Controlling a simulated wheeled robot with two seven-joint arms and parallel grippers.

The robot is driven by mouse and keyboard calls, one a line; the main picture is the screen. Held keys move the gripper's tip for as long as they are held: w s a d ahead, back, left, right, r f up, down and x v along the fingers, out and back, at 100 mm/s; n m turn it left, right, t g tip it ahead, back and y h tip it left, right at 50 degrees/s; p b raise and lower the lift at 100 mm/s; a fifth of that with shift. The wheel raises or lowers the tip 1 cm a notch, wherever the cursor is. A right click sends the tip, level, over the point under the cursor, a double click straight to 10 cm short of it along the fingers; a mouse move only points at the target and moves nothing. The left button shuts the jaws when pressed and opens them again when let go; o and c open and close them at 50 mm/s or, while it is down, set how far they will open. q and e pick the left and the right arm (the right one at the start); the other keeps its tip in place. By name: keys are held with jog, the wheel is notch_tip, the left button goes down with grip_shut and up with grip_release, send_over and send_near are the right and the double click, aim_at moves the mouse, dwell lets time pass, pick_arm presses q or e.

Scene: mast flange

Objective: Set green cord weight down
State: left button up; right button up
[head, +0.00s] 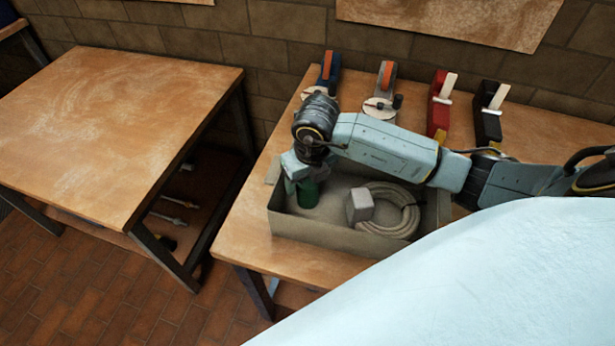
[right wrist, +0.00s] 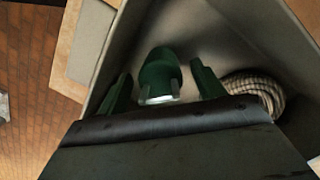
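The green cord weight (head: 307,193) is upright inside a grey open box, near its left end. In the right wrist view the weight (right wrist: 160,75), dark green with a pale band at its near end, lies between the two fingers of my right gripper (right wrist: 162,88). Narrow gaps show on both sides, so the fingers look open around it without gripping. In the head view my right gripper (head: 300,172) points down into the box and hides the weight's top. Whether the weight's base rests on the box floor is hard to tell. My left gripper is out of view.
The grey box (head: 330,238) on the right-hand workbench also holds a coiled pale rope (head: 405,218) and a grey block (head: 360,205). Several tools with handles, including a red one (head: 439,105), stand along the back. The left table (head: 100,120) is bare on top.

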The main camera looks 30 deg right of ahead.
aim_at(311, 186)
jog(key=shift+r, duration=0.1)
notch_tip(311, 186, up, 12)
jog(key=s, duration=0.1)
jog(key=shift+s+p, duration=0.4)
jog(key=shift+p, duration=0.05)
jog(key=shift+a, duration=0.1)
